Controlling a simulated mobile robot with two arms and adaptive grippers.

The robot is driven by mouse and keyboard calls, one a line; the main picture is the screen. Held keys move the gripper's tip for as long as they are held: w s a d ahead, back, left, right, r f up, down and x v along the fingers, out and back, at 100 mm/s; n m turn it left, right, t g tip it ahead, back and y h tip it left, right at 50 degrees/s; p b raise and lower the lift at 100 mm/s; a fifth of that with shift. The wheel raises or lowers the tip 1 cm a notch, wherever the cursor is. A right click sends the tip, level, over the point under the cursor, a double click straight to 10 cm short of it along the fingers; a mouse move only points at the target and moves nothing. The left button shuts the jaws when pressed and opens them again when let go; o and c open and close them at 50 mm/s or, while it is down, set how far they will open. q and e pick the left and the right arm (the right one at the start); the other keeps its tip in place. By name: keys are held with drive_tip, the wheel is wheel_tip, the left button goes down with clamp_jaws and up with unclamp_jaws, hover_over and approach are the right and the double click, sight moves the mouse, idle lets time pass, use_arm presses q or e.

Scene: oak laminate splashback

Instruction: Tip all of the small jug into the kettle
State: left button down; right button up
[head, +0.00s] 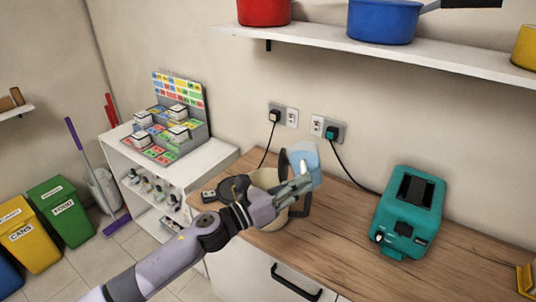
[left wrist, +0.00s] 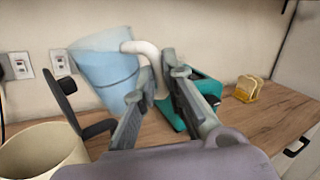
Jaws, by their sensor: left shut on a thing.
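The small jug is light blue with a white handle; it shows in the head view (head: 304,154) and in the left wrist view (left wrist: 105,72). My left gripper (head: 297,182) is shut on its handle and holds it above the worktop, beside and partly above the kettle. The jug looks somewhat tilted; its contents are hidden. The cream kettle (head: 266,178) stands on the worktop, partly hidden behind my left gripper and arm. Its open mouth shows at the lower left of the left wrist view (left wrist: 38,150), with black parts at its side. My right gripper is not in view.
A teal toaster (head: 409,212) stands right of the kettle on the wooden worktop (head: 340,245). Two sockets with black cables (head: 350,170) are on the wall behind. A shelf (head: 400,57) with pots hangs above. The worktop front between kettle and toaster is clear.

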use_arm(q)
drive_tip(key=shift+w+a+r+n+t, duration=0.2)
drive_tip(key=shift+r+n, duration=0.15)
drive_tip(key=shift+r, duration=0.25)
drive_tip(key=shift+w+a+r+n+t, duration=0.1)
drive_tip(key=shift+a+r+n, duration=0.1)
drive_tip(key=shift+r+n, duration=0.25)
drive_tip(key=shift+r, duration=0.3)
drive_tip(key=shift+w+a+r+h+p, duration=0.15)
drive_tip(key=shift+a+r+h+p, duration=0.05)
drive_tip(key=shift+r+h+p, duration=0.1)
drive_tip(key=shift+w+a+r+n+t, duration=0.45)
drive_tip(key=shift+a+r+n, duration=0.2)
drive_tip(key=shift+n, duration=0.55)
drive_tip(key=shift+w+a+r+n+t+h, duration=0.15)
drive_tip(key=shift+r+n+t, duration=0.15)
drive_tip(key=shift+n, duration=0.15)
drive_tip(key=shift+w+a+r+n+t+h, duration=0.15)
drive_tip(key=shift+r+n, duration=0.1)
drive_tip(key=shift+n, duration=0.2)
drive_tip(key=shift+w+a+f+n+t+b, duration=0.15)
drive_tip(key=shift+n+t+b, duration=0.3)
drive_tip(key=shift+n, duration=0.65)
drive_tip(key=shift+w+a+r+n+t+p, duration=0.15)
drive_tip(key=shift+r+n+t+p, duration=0.1)
drive_tip(key=shift+n+t, duration=0.3)
drive_tip(key=shift+a+r+n+t+p, duration=0.1)
drive_tip(key=shift+r+n+t+p, duration=0.25)
drive_tip(key=shift+n, duration=0.3)
